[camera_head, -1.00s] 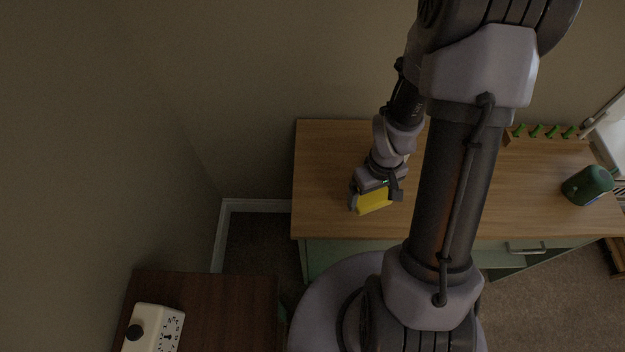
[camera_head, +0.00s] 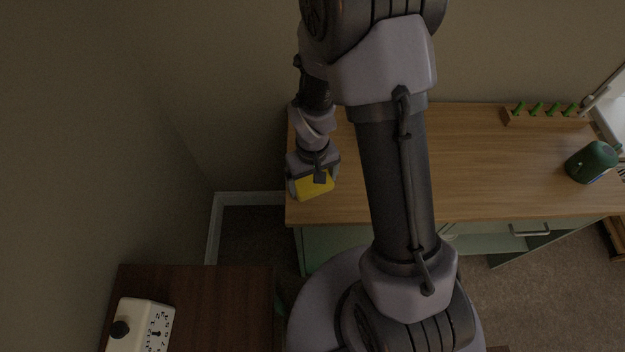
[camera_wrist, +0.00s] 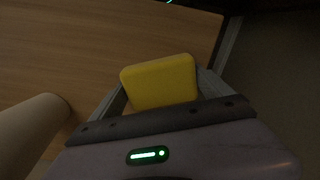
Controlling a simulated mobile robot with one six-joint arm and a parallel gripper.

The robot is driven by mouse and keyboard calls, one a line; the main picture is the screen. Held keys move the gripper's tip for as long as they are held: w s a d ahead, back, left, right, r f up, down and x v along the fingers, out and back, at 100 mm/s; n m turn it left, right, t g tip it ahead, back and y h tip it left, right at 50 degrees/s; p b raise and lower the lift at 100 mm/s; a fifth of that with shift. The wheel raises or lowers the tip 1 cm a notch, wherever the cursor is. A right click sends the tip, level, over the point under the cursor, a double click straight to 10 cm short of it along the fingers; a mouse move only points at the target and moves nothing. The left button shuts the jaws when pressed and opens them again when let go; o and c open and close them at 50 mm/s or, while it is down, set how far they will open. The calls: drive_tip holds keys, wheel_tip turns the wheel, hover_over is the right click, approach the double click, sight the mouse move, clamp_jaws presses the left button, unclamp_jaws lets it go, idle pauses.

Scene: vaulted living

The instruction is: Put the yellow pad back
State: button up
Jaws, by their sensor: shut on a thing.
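The yellow pad (camera_head: 316,188) is a small flat block. My gripper (camera_head: 312,184) is shut on it and holds it over the left end of the wooden desk (camera_head: 480,160), close to the desk's left edge. How high it is above the desktop is hard to tell. In the wrist view the yellow pad (camera_wrist: 160,82) sits between the two fingers, with the wooden top beyond it and the desk's edge to the right. Part of the pad is hidden behind my gripper's body.
A rack with green pegs (camera_head: 545,115) stands at the desk's back right, and a dark green container (camera_head: 592,162) is in front of it. A dark wooden table (camera_head: 225,300) at lower left bears a white device with a black knob (camera_head: 140,325). The desk's middle is clear.

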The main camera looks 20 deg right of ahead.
drive_tip(key=o, duration=1.1)
drive_tip(key=shift+c, duration=0.2)
wheel_tip(320, 180, up, 12)
drive_tip(key=r+p, duration=0.1)
drive_tip(key=p, duration=0.5)
wheel_tip(320, 180, up, 7)
drive_tip(key=m+t, duration=0.1)
hover_over(311, 183)
drive_tip(key=s+a+r+m+t+y, duration=0.2)
drive_tip(key=s+a+r+m+t, duration=0.1)
drive_tip(key=s+r, duration=0.9)
wheel_tip(311, 183, up, 4)
drive_tip(key=shift+a+f+m+t, duration=0.15)
drive_tip(key=shift+f+m+t, duration=0.05)
drive_tip(key=shift+m+t, duration=0.6)
wheel_tip(311, 183, down, 2)
drive_tip(key=shift+s+b, duration=0.15)
drive_tip(key=shift+b, duration=0.95)
